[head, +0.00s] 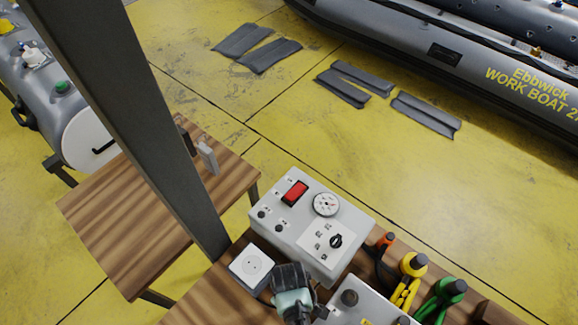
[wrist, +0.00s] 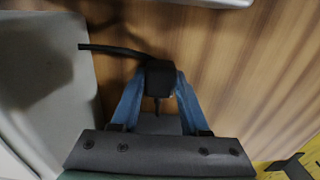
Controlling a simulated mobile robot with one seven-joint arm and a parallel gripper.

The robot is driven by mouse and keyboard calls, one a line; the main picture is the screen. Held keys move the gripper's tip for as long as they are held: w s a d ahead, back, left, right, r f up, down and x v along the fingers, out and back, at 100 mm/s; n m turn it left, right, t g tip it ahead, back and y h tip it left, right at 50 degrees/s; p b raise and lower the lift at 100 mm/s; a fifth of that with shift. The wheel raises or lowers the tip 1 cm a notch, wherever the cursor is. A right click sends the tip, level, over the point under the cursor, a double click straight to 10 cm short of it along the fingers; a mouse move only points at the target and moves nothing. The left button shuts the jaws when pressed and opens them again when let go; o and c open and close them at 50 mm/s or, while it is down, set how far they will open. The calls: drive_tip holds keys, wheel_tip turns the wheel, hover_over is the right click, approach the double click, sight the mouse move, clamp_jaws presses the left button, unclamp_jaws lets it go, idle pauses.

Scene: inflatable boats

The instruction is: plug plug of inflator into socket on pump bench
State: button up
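My gripper (wrist: 160,88) has blue fingers closed on both sides of a black plug (wrist: 160,74) in the wrist view. A black cable leaves the plug to the left, and a thin dark piece points back between the fingers. In the head view my gripper (head: 290,277) is over the wooden pump bench (head: 213,291), just right of the white square socket (head: 251,267) with its round face. The plug is apart from the socket's face. I cannot make out the plug in the head view. The inflator is not clearly identifiable.
A grey control box (head: 286,232) with a red switch and gauge stands behind my gripper. Another grey box (head: 362,303) is close on the right. Orange, yellow and green-handled tools (head: 410,270) stand further right. A dark post (head: 140,120) crosses the head view's left side.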

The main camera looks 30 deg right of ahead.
clamp_jaws()
drive_tip(key=shift+r, duration=0.1)
wheel_tip(320, 180, up, 10)
drive_tip(key=shift+f, duration=0.1)
idle(0.4)
